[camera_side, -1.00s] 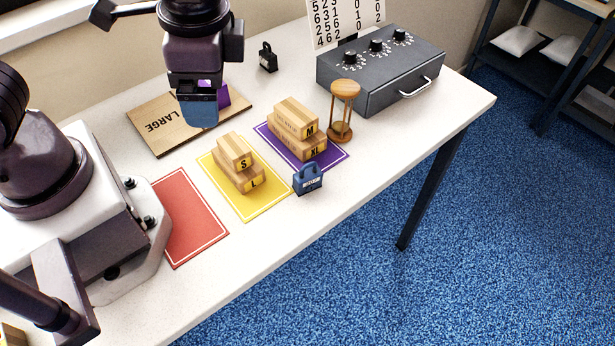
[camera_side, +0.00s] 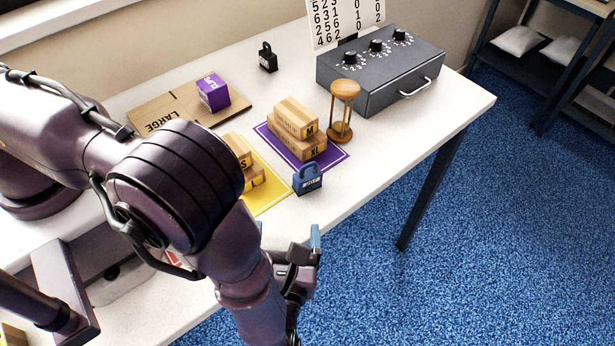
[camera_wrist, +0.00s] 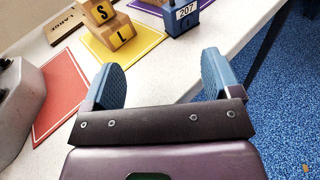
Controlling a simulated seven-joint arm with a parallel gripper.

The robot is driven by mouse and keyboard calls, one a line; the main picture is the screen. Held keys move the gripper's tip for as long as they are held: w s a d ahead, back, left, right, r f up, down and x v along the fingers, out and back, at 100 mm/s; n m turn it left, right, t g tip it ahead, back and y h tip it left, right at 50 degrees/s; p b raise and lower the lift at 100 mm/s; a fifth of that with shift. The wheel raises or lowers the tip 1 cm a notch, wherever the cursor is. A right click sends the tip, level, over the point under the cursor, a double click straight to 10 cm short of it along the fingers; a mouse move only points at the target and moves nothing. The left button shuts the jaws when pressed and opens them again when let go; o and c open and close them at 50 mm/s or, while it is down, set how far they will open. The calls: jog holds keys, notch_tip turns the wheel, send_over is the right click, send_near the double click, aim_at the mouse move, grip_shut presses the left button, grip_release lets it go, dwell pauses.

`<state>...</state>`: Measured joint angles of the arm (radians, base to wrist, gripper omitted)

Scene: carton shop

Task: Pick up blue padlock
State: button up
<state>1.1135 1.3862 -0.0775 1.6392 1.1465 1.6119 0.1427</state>
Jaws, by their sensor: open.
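The blue padlock (camera_side: 307,180) stands upright on the white table near its front edge, beside the yellow and purple mats. It also shows in the wrist view (camera_wrist: 181,18), at the top, with a white number label reading 207. My gripper (camera_side: 315,243) is low at the table's front edge, on the near side of the padlock and apart from it. In the wrist view my gripper (camera_wrist: 162,82) has its two blue fingers spread wide with nothing between them, and the padlock lies beyond the fingertips.
Stacked cartons stand on the yellow mat (camera_wrist: 152,38) and purple mat (camera_side: 337,158) beside the padlock. An hourglass (camera_side: 341,112) and a grey dial box (camera_side: 385,70) stand behind. A purple box (camera_side: 213,92) lies on the flat LARGE carton. A black padlock (camera_side: 267,58) stands at the back.

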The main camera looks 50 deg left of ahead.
aim_at(310, 171)
jog(key=shift+w+d+r+t, duration=0.6)
jog(key=shift+w+d+r, duration=0.05)
jog(key=shift+d, duration=0.1)
jog(key=shift+m, duration=0.3)
jog(key=x, duration=0.7)
jog(key=shift+w+a+r, duration=0.2)
jog(key=shift+w+r, duration=0.1)
jog(key=shift+w+d+x, duration=0.15)
jog(key=shift+x, duration=1.15)
jog(key=shift+w+d+x, duration=0.15)
jog(key=shift+w+x, duration=0.05)
jog(key=shift+x, duration=1.15)
jog(key=c, duration=0.9)
jog(key=shift+c, duration=0.9)
jog(key=shift+r, duration=0.15)
